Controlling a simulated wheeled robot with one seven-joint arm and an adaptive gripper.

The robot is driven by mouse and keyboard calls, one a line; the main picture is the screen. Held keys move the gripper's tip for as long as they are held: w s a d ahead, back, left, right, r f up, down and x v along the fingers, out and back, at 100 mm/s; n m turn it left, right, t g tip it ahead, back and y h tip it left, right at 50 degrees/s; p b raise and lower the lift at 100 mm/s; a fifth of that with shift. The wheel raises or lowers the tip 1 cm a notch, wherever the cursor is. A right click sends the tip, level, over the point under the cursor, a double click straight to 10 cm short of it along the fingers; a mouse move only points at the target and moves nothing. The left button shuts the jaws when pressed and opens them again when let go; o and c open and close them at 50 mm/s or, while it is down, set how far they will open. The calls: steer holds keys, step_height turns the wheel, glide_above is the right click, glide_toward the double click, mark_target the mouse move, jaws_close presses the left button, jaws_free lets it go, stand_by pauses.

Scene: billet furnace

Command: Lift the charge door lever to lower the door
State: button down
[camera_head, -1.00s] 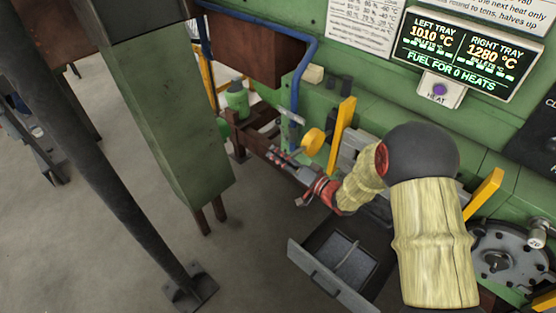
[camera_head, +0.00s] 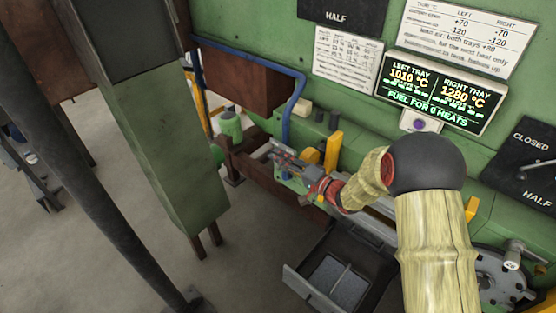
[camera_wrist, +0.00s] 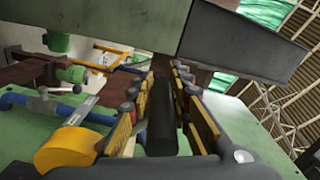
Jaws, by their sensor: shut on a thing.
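My gripper (camera_head: 282,158) is at the end of my arm, beside the green machine front. In the wrist view, its two padded fingers (camera_wrist: 168,90) close on a dark bar (camera_wrist: 162,112), which looks like the lever's handle. The bar runs lengthwise between the fingers. In the head view the gripper and wrist hide most of this lever. I cannot tell which panel is the charge door.
A yellow round knob (camera_head: 308,157) is close to my gripper, and also shows in the wrist view (camera_wrist: 66,150). A blue pipe (camera_head: 292,105) runs down behind it. An open grey drawer (camera_head: 318,298) is below. A green column (camera_head: 165,150) stands to the left.

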steer(key=shift+w+d+r, duration=0.1)
steer(key=shift+w+r, duration=0.15)
steer(key=shift+r, duration=0.2)
steer(key=shift+w+d+r, duration=0.1)
steer(key=shift+w+r, duration=0.1)
steer(key=shift+r, duration=0.2)
steer(key=c, duration=1.7)
jaws_free()
steer(key=shift+d, duration=0.15)
steer(key=shift+s+d+f, duration=0.1)
steer(key=shift+d, duration=0.15)
steer(key=shift+s+f+v, duration=0.1)
steer(key=shift+f+v, duration=0.05)
steer(key=shift+v, duration=1.75)
steer(key=shift+s+f+v, duration=0.1)
steer(key=shift+f+v, duration=0.05)
steer(key=shift+v, duration=1.75)
steer(key=shift+s+f+v, duration=0.1)
steer(key=shift+f+v, duration=0.05)
steer(key=shift+v, duration=1.75)
steer(key=shift+a, duration=0.3)
